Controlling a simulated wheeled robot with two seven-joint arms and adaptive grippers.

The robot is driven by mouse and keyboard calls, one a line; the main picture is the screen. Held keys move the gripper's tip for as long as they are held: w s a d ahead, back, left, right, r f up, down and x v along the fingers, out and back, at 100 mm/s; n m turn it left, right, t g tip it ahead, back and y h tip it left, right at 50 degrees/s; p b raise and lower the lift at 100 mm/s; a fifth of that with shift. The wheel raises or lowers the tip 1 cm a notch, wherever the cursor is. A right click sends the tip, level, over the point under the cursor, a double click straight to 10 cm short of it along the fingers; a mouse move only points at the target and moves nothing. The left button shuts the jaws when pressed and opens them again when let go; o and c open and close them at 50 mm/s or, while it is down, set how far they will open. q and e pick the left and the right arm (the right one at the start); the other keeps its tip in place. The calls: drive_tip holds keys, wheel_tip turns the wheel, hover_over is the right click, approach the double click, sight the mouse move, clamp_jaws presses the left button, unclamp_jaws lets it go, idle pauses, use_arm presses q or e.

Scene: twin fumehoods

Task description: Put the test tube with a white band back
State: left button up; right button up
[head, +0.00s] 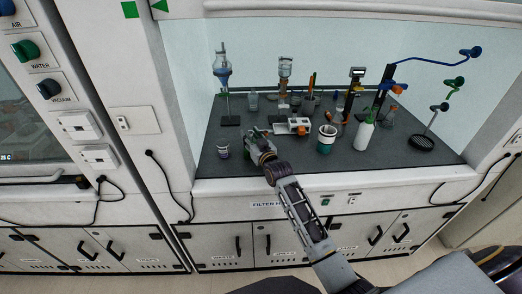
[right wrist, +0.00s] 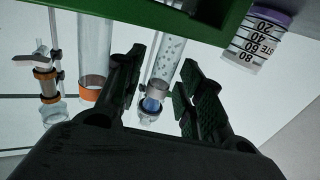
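My right gripper (head: 258,140) is low over the front left of the fumehood worktop, at a small green rack (head: 250,155). In the right wrist view the rack (right wrist: 190,14) crosses the top. There my right gripper (right wrist: 158,82) is open, its two dark fingers on either side of a clear tube (right wrist: 166,58) with a pale grey-white band. I see gaps between fingers and tube. Another clear tube (right wrist: 94,45) with an orange band is beside it, outside the fingers. The gripper hides much of the rack in the head view. My left gripper is not in view.
Glassware stands (head: 222,75) are behind.

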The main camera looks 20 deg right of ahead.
drive_tip(key=s+d, duration=0.1)
drive_tip(key=s, duration=1)
drive_tip(key=shift+s+d, duration=0.15)
drive_tip(key=shift+d, duration=0.1)
idle(0.7)
